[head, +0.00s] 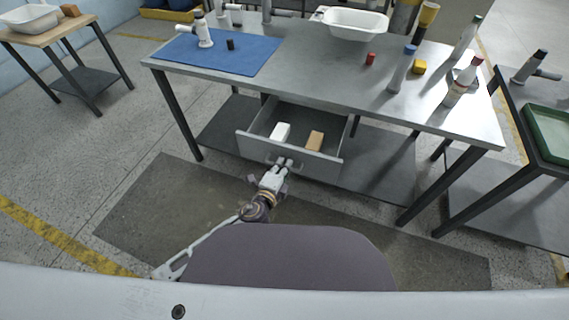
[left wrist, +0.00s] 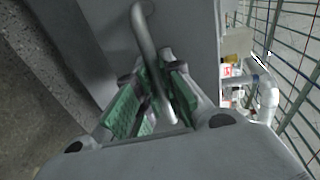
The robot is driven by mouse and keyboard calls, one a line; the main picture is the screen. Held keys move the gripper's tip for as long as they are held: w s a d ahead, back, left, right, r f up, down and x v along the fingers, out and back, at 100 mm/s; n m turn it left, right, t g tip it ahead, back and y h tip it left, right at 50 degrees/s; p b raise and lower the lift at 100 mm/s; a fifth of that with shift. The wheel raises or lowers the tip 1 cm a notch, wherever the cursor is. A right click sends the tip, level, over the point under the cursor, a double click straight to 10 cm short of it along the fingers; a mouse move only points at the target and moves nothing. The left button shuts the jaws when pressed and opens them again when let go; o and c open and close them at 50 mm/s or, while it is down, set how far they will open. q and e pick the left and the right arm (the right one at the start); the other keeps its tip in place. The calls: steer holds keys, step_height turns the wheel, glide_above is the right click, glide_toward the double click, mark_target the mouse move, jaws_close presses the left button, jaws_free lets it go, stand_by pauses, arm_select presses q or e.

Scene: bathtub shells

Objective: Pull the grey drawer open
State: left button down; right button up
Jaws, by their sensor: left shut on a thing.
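The grey drawer (head: 250,146) hangs under the metal worktable and stands well out from it. A white block (head: 280,132) and a tan block (head: 315,140) lie inside it. My left gripper (head: 284,164) is at the middle of the drawer front. In the left wrist view its green-padded fingers (left wrist: 150,95) are shut on the bar handle (left wrist: 148,45) of the drawer. The handle is mostly hidden by the gripper in the head view. My right gripper is not in view.
The worktable (head: 330,85) carries a blue mat (head: 225,52), a white basin (head: 352,23) and several bottles. A lower shelf (head: 375,170) lies behind the drawer. The dark floor mat (head: 150,215) in front is clear. A side table (head: 510,200) stands at right.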

arm_select(q)
steer(key=c, duration=1.5)
jaws_free()
steer(key=shift+c, duration=0.2)
steer(key=shift+r, duration=0.15)
